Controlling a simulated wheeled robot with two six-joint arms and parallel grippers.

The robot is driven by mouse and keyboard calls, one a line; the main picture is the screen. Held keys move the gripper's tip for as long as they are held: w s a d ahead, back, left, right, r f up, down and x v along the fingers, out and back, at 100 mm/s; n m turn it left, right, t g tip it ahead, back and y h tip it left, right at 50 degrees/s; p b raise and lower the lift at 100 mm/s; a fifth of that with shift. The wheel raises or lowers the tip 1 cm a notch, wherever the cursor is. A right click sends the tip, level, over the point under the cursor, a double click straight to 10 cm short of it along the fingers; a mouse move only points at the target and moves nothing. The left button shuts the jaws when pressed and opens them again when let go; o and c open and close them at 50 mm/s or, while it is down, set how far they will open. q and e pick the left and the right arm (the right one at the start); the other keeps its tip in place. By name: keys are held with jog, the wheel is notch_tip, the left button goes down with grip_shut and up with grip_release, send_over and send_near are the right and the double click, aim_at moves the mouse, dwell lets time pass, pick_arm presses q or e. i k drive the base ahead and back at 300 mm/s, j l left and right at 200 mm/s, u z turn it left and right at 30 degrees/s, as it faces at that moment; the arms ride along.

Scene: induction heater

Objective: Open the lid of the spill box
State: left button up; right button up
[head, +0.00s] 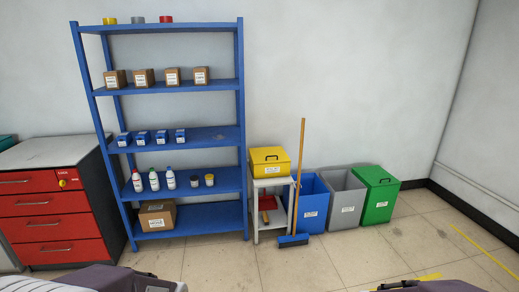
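A yellow box (269,161) with a white label on its front sits on top of a small white stand (256,214), right of the blue shelf. I take it to be the spill box. Its yellow lid is down and a dark handle shows on top. Parts of my two arms show at the bottom edge, at the left and right. Neither gripper's fingers can be seen, and both arms are far from the box.
A broom (298,180) leans just right of the stand. Blue (313,203), grey (344,200) and lidded green (378,196) bins stand further right. A blue shelf (178,219) and a red drawer cabinet (45,228) are at left. The floor (270,270) in front is clear.

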aim_at(269, 152)
jog(key=i+u, duration=0.15)
jog(key=i, duration=2.95)
jog(key=i+l+u, duration=0.2)
jog(key=i, duration=0.8)
jog(key=i+j, duration=0.05)
